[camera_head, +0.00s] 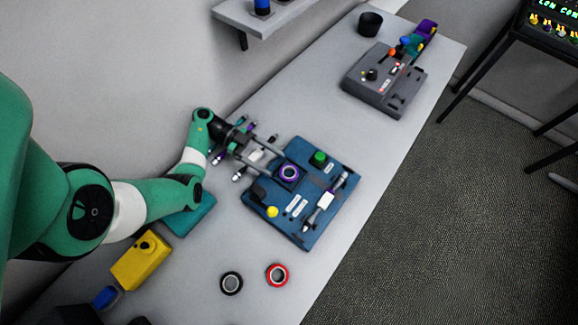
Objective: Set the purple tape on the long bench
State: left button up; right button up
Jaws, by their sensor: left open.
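The purple tape (289,173), a small ring with a dark centre, lies on the blue board (261,218). The board rests on the long pale bench (300,108), which runs from lower left to upper right. My left gripper (277,166) reaches in from the left with its two fingers apart, right at the left side of the tape. I cannot tell whether the fingers touch the tape. My right gripper is out of view.
A black tape (231,283) and a red tape (277,274) lie on the bench nearer the front. A yellow box (141,260) stands at the lower left. A dark grey device (384,80) and a black cup (370,24) stand farther along. Bare bench lies between the device and the board.

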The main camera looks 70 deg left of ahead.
aim_at(282, 169)
pick_arm(q)
jog(key=x, duration=0.4)
jog(key=shift+w+d+f+b, duration=0.2)
jog(key=shift+w+b, duration=0.05)
jog(key=shift+b, duration=0.05)
jog(key=c, duration=1.2)
jog(key=shift+o, duration=0.2)
jog(key=shift+r+p, duration=0.4)
jog(key=shift+r, duration=0.2)
notch_tip(282, 169, up, 3)
jog(key=shift+f+p, duration=0.15)
jog(key=shift+p, duration=0.6)
jog(key=s+d+r+p, duration=0.9)
jog(key=p, duration=0.6)
jog(key=shift+d+r, duration=0.2)
jog(key=shift+r, duration=0.05)
jog(key=shift+s+d+f+p, duration=0.1)
jog(key=shift+s+d+p, duration=0.2)
jog(key=shift+p, duration=0.3)
jog(key=shift+f, duration=0.1)
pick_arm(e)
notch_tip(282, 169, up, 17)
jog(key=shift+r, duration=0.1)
